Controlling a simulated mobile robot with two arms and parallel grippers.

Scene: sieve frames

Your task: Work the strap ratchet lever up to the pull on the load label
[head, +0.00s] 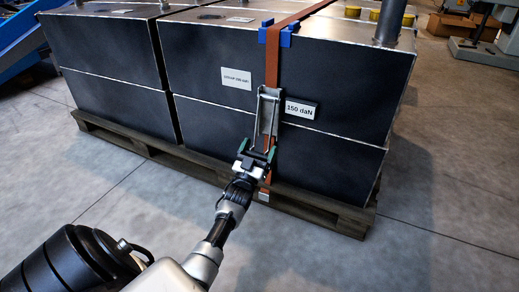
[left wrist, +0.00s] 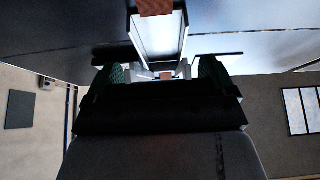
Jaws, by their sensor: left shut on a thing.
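The strap ratchet (head: 267,115) hangs on the front face of a dark crate, with its metal lever pointing down. An orange strap (head: 272,62) runs over the crate's top edge, through a blue corner protector (head: 288,35), down to the ratchet and on below it. The load label (head: 302,111) beside the ratchet reads 150 daN. My left gripper (head: 257,155) is at the lower end of the lever and shut on it. In the left wrist view the ratchet lever (left wrist: 160,38) runs down between the green-padded fingers (left wrist: 165,75). My right gripper is in neither view.
Several dark crates (head: 110,60) stand on a wooden pallet (head: 335,212). A white label (head: 236,78) is left of the ratchet. The concrete floor (head: 440,190) in front and to the right is clear. A blue structure (head: 18,40) stands at the far left.

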